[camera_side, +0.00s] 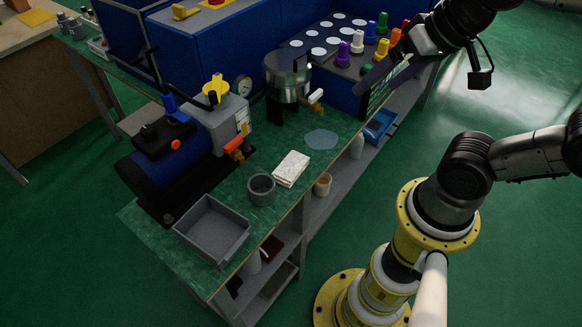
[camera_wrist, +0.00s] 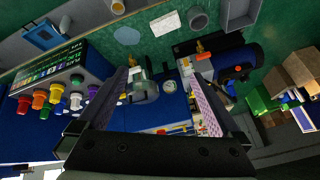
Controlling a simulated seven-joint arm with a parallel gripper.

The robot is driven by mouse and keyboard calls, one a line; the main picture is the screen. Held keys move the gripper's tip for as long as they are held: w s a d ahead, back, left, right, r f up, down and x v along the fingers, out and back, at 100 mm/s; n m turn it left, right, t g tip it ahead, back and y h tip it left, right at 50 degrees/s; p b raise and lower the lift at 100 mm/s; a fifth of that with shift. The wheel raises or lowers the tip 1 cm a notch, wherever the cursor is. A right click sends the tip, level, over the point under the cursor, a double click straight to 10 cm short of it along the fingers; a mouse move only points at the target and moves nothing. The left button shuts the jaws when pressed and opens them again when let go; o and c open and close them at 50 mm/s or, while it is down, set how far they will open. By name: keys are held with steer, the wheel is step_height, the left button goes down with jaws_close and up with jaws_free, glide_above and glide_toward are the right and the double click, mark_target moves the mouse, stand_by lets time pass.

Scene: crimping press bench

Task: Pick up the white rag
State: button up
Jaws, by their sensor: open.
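The white rag (camera_side: 291,169) lies folded flat on the green bench top, between a grey cup and a pale round disc. It also shows near the top of the wrist view (camera_wrist: 164,22). My gripper (camera_side: 372,82) is up at the right, near the row of coloured knobs, well apart from the rag. In the wrist view my gripper (camera_wrist: 160,76) has its two fingers wide apart with nothing held between them. The rag lies beyond the fingertips there.
A grey cup (camera_side: 261,189) stands just left of the rag, and a grey tray (camera_side: 212,230) farther left. The pale disc (camera_side: 321,139) lies to its right. A metal pot with a tap (camera_side: 288,76) and a blue compressor-like machine (camera_side: 180,160) stand behind.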

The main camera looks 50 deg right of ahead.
steer(key=w+m+g, duration=0.1)
steer(key=w+m, duration=0.6)
steer(key=w, duration=0.1)
steer(key=m+g, duration=0.5)
glide_above(291, 165)
step_height(291, 165, down, 25)
steer(key=shift+a+r, duration=0.1)
steer(key=shift+r, duration=0.1)
steer(key=shift+f, duration=2.95)
steer(key=c, duration=1.3)
